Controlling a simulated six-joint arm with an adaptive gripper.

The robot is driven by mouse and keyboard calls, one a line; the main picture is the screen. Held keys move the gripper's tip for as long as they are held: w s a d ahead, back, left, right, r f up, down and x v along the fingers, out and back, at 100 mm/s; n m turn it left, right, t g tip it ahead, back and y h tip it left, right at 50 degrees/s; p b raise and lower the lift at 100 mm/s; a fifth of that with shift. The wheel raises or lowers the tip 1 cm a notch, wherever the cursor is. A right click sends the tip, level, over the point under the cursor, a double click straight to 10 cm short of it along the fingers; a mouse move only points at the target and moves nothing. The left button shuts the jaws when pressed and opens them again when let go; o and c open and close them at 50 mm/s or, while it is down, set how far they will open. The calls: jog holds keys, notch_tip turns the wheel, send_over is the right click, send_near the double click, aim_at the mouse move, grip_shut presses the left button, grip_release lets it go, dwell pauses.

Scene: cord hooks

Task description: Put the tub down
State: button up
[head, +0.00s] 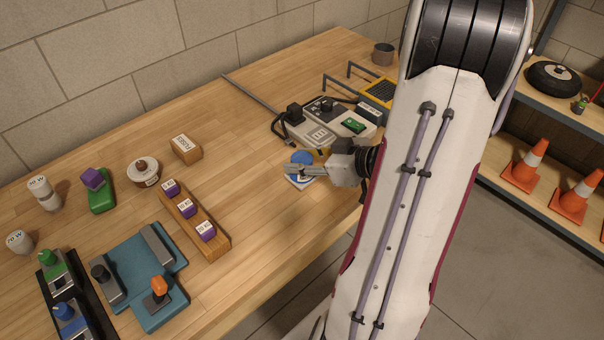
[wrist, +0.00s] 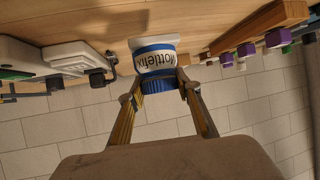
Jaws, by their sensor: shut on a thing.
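The tub (wrist: 154,60) is white with blue bands, a blue lid and dark lettering. My gripper (wrist: 157,86) is shut on it, with one finger on each side near the lid. In the head view the tub (head: 302,157) shows its blue lid behind the fingers and its white and blue body below them. My gripper (head: 293,170) reaches in from the right, near the table's front edge. The fingers hide part of the tub. Its base is at or just above the wooden table (head: 262,205); I cannot tell whether it touches.
A grey device with black cords (head: 325,122) lies just behind the tub. A wooden rack with purple-topped pieces (head: 195,218) lies to the left. A small wooden block (head: 186,150) sits further back. Bare tabletop lies between the rack and the tub.

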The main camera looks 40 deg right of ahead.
aim_at(311, 176)
jog(key=shift+f, duration=0.4)
jog(key=shift+f, duration=0.1)
jog(key=shift+f, duration=1.95)
jog(key=shift+f, duration=0.1)
jog(key=o, duration=1.1)
jog(key=shift+v, duration=6.05)
